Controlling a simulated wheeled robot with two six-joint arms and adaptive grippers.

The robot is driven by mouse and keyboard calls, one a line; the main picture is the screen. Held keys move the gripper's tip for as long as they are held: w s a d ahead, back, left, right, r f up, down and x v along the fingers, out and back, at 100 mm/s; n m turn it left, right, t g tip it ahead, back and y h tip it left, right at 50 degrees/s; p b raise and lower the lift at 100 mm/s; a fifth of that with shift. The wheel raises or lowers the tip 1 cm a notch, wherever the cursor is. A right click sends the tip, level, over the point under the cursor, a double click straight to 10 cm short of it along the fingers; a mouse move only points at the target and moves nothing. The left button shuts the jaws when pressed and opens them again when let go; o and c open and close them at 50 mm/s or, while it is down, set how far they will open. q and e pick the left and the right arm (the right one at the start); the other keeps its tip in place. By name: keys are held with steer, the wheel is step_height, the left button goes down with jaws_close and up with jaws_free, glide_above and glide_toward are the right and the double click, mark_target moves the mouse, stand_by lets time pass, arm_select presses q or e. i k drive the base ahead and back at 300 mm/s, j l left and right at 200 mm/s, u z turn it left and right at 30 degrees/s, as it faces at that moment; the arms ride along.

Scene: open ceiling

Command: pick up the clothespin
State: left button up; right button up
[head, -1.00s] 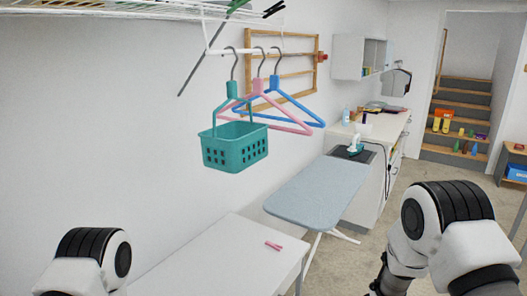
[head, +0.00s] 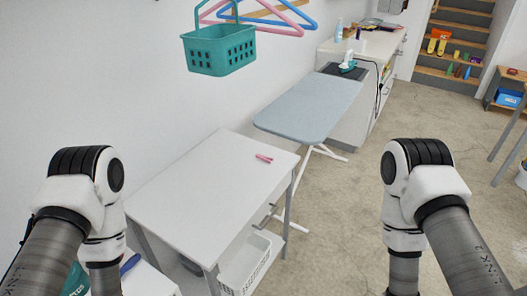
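The clothespin (head: 264,158) is small and pink. It lies on the white table (head: 205,195) near its far right edge, with bare tabletop around it. My two arms show at the left and right sides of the head view, both well apart from the clothespin. Neither gripper shows in the frame, so I cannot see their fingers.
A teal basket (head: 219,50) hangs above the table's far side. An ironing board (head: 310,106) stands behind the table, with an iron (head: 348,66) beyond it. A white crate (head: 246,262) sits on the table's lower shelf. Floor (head: 335,215) to the right is clear.

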mark_target(258, 156)
steer(key=i+l+u, duration=0.15)
steer(key=u, duration=0.25)
steer(key=i+l+u, duration=0.1)
steer(key=l+u, duration=0.25)
steer(key=i+l+u, duration=0.1)
steer(key=l+u, duration=0.3)
steer(key=i, duration=0.45)
